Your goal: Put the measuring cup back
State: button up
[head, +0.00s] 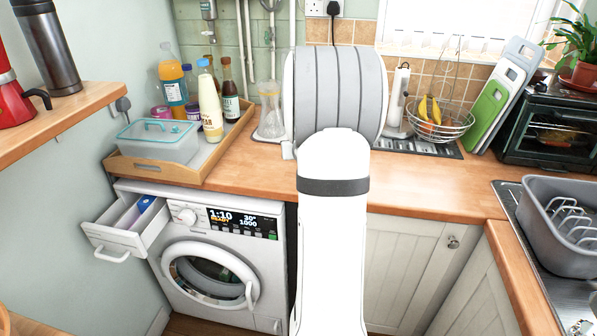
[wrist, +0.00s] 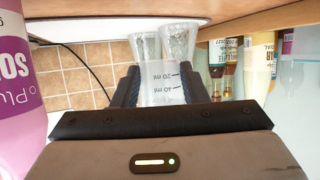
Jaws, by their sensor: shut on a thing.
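In the head view my arm hides the gripper and the held cup. Clear glassware (head: 270,120) shows on the worktop just left of my arm.
A wooden tray (head: 155,171) holds several bottles and a lidded box (head: 158,140). The washing machine's detergent drawer (head: 124,229) is pulled out. A wire fruit bowl (head: 440,122) stands right of my arm. The worktop (head: 430,182) in front is clear. A pink bottle (wrist: 22,85) is close in the wrist view.

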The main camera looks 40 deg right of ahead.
notch_tip(320, 180, down, 8)
jog(key=shift+f, duration=0.1)
dwell(0.4)
jog(key=o, duration=1)
